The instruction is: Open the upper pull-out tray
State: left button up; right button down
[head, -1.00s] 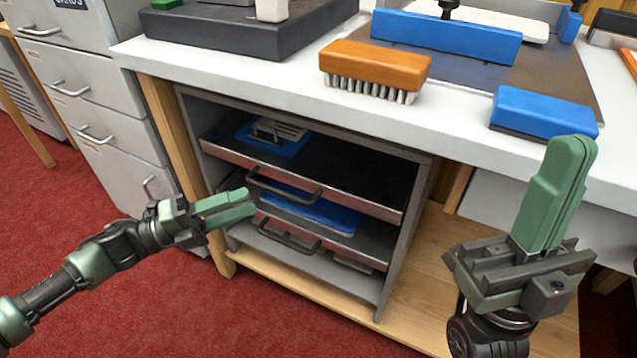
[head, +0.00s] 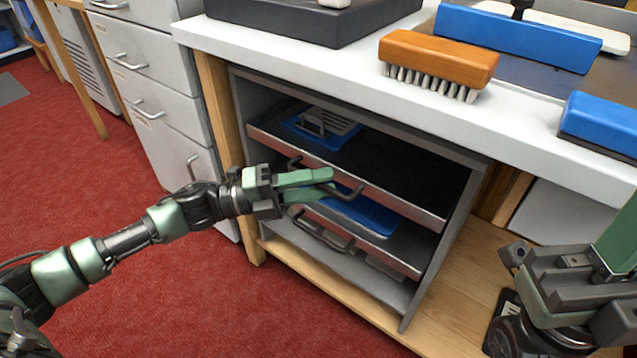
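The upper pull-out tray (head: 420,209) sits inside the grey cabinet (head: 428,268) under the bench, its front edge about level with the opening. Its dark bar handle (head: 350,193) stands out from the front. My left gripper (head: 332,181) is at this handle, and its green fingers cover the handle's middle. The fingers look slightly apart; whether they touch the bar is hidden. My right gripper (head: 617,240) is at the right edge, away from the cabinet, with its fingertips cut off.
The lower tray (head: 400,258) has its own handle (head: 322,236) just below. A blue item (head: 310,128) lies in the upper tray. A wooden brush (head: 440,58) and blue blocks are on the bench. Drawers (head: 150,100) stand at left; red floor in front is clear.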

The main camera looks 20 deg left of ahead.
pick_arm(q)
grip_shut()
dwell(1.3)
